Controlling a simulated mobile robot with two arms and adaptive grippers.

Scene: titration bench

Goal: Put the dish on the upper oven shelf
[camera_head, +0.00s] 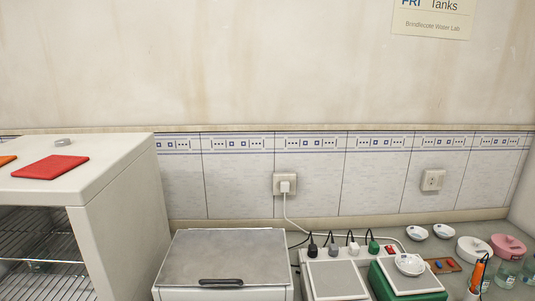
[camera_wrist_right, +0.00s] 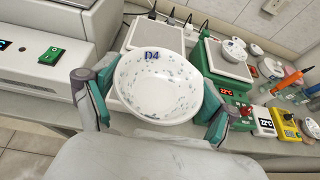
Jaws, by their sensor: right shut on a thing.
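The white speckled dish (camera_wrist_right: 158,88), marked D4, is in the right wrist view. My right gripper (camera_wrist_right: 155,103) is shut on it, with one finger against each side of its rim. The dish looks empty inside and is held above the bench. The oven (camera_head: 125,215) stands at the left of the head view, with its front partly cut off by the frame. Its wire racks show inside: an upper one (camera_head: 38,228) and a lower one (camera_head: 40,272). Neither gripper shows in the head view.
A red pad (camera_head: 50,167) and a small grey piece (camera_head: 63,142) lie on the oven's top. A grey-lidded box (camera_head: 225,255) stands right of the oven. Farther right are a balance (camera_head: 336,280), a green-based device (camera_head: 415,283) bearing another dish (camera_head: 409,264), and several dishes and bottles.

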